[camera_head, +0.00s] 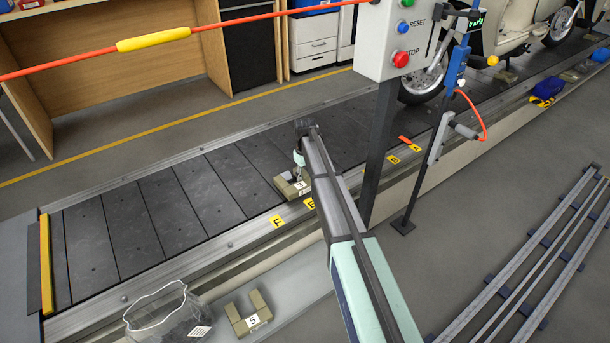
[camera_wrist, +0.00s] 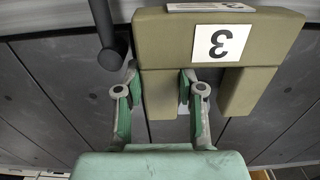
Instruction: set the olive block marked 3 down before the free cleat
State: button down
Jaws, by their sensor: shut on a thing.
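The olive block marked 3 (camera_wrist: 262,38) fills the upper part of the wrist view, its white label upside down. It is fork-shaped, with two prongs. My gripper (camera_wrist: 160,88) is shut on one prong, with a green-padded finger on each side. In the head view my gripper (camera_head: 299,172) is over the conveyor's near side, and the block (camera_head: 290,188) is at its tip, near the yellow E and F tags. I cannot tell whether the block touches the slats. I cannot make out the free cleat.
The dark slat conveyor (camera_head: 155,211) is bare left of the block. A motor scooter (camera_head: 500,30) stands farther right. A grey post with a control box (camera_head: 392,38) rises right of my arm. Another olive block marked 5 (camera_head: 237,321) and a clear bag (camera_head: 165,318) lie in front.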

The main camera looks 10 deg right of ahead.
jog(key=shift+f, duration=0.45)
dwell(0.6)
jog(key=c, duration=0.6)
grip_release()
jog(key=shift+c, duration=0.2)
